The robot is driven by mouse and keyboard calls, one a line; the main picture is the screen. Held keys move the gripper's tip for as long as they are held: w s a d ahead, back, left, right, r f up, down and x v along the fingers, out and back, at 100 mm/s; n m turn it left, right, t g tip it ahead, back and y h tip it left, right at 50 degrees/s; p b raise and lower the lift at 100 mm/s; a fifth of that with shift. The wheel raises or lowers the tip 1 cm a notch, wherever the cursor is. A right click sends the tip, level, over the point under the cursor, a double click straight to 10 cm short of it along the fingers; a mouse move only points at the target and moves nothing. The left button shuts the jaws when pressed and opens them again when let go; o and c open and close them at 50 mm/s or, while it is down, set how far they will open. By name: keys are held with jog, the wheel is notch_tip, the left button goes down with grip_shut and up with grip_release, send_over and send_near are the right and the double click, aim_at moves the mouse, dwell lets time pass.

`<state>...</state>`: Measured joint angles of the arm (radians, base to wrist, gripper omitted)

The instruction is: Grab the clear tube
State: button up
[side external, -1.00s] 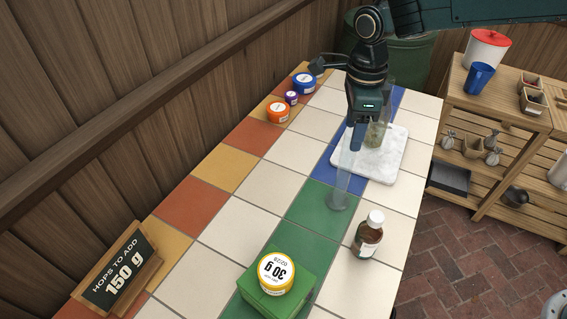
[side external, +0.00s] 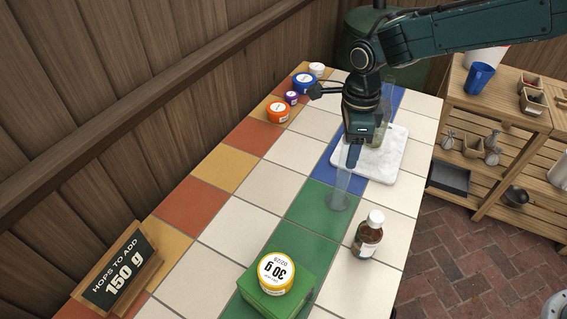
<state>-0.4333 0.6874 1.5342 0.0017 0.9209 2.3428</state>
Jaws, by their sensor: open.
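The clear tube (side external: 341,187) stands upright on the green tiles, its round foot near the middle of the table. Its upper part is hard to make out behind my gripper. My gripper (side external: 354,154) is open, pointing down at the tube's upper part. One dark finger overlaps the tube in this view. I cannot tell whether the finger touches the tube or is in front of it. The other finger is mostly hidden.
A brown bottle (side external: 368,236) stands right of the tube. A white marble board (side external: 394,157) bears a partly hidden glass jar (side external: 381,133). A green box (side external: 302,287) with a yellow-rimmed tub (side external: 275,271) is in front. Coloured tubs (side external: 303,83) line the back left.

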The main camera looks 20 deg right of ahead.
grip_shut()
jog(key=shift+r, duration=0.1)
notch_tip(320, 180, up, 20)
dwell(1.0)
jog(key=shift+d, duration=0.1)
dwell(0.5)
